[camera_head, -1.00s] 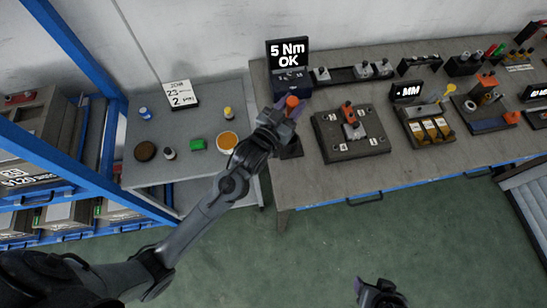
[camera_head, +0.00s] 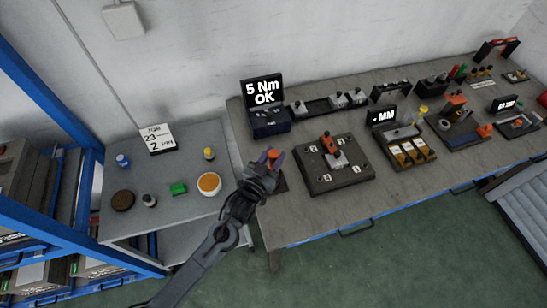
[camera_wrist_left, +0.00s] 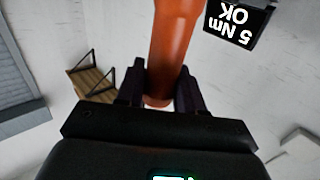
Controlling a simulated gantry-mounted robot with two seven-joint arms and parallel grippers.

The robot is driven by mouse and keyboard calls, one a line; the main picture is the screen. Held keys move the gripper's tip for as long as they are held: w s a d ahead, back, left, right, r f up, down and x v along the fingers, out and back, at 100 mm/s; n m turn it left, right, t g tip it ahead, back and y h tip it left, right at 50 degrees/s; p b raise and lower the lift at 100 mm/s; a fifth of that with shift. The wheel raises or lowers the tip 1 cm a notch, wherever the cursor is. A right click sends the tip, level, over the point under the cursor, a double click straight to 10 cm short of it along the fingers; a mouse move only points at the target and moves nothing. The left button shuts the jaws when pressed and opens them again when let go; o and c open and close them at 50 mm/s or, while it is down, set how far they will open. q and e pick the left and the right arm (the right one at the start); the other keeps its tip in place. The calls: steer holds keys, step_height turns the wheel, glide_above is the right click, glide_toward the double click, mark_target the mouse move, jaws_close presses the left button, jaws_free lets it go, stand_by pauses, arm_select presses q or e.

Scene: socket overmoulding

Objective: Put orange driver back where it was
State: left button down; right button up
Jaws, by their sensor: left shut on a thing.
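The orange driver (camera_head: 274,154) is in my left gripper (camera_head: 270,160), which is shut on it. In the left wrist view the driver's orange body (camera_wrist_left: 173,40) stands between the two dark fingers. Its lower end is hidden by the gripper in the head view. The gripper is at the left end of the workbench, in front of the torque box (camera_head: 270,123) whose screen reads "5 Nm OK". A dark flat base (camera_head: 281,187) shows partly behind and below the gripper; I cannot tell whether the driver touches it. My right gripper is not in view.
A dark fixture plate (camera_head: 352,180) with an orange-topped part stands just right of the gripper. A rail with grey parts (camera_head: 330,102) lies behind it. The grey side table (camera_head: 165,218) at left carries small jars and a green block. Several stations fill the bench's right.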

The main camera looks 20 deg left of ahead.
arm_select(q)
steer(key=shift+f, duration=0.3)
steer(key=c, duration=0.7)
jaws_free()
steer(key=shift+f, duration=0.1)
steer(key=shift+r, duration=0.25)
steer(key=shift+s+f, duration=0.1)
steer(key=shift+s, duration=0.2)
steer(key=s+a+f+g, duration=0.2)
steer(key=s+g, duration=0.5)
steer(key=s, duration=0.8)
steer(key=s+a+f+g+y, duration=0.1)
steer(key=s+g, duration=0.6)
steer(key=s, duration=0.8)
step_height(320, 180, down, 2)
steer(key=shift+s+a+f+m+y, duration=0.2)
steer(key=shift+s+a+m+y, duration=0.15)
steer(key=shift+a, duration=0.45)
